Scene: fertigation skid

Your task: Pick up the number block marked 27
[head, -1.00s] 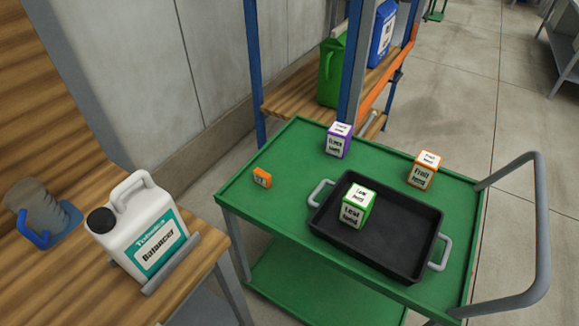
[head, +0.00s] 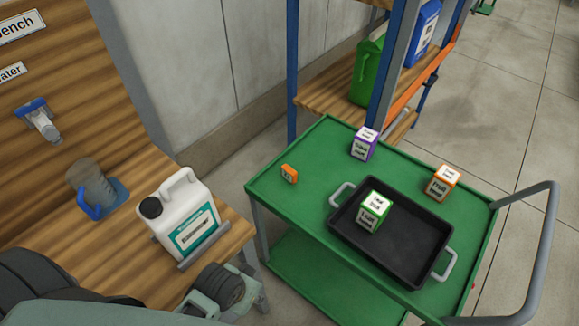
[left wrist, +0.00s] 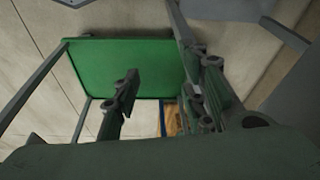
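A small orange block (head: 289,174) with a pale label lies on the far left part of the green cart top (head: 318,150). Its marking is too small to read in the head view. My left arm comes in at the bottom left of the head view, low by the bench, well short of the block. In the left wrist view my left gripper (left wrist: 167,85) is open, its two fingers apart with nothing between them. The block cannot be made out there. My right gripper is in neither view.
The cart also bears a black tray (head: 415,250) with a green-edged box (head: 375,212) in it, a purple-edged box (head: 364,143) and an orange-edged box (head: 442,183). A white jug (head: 186,215) stands on the wooden bench (head: 140,180). A shelf rack (head: 340,92) stands behind the cart.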

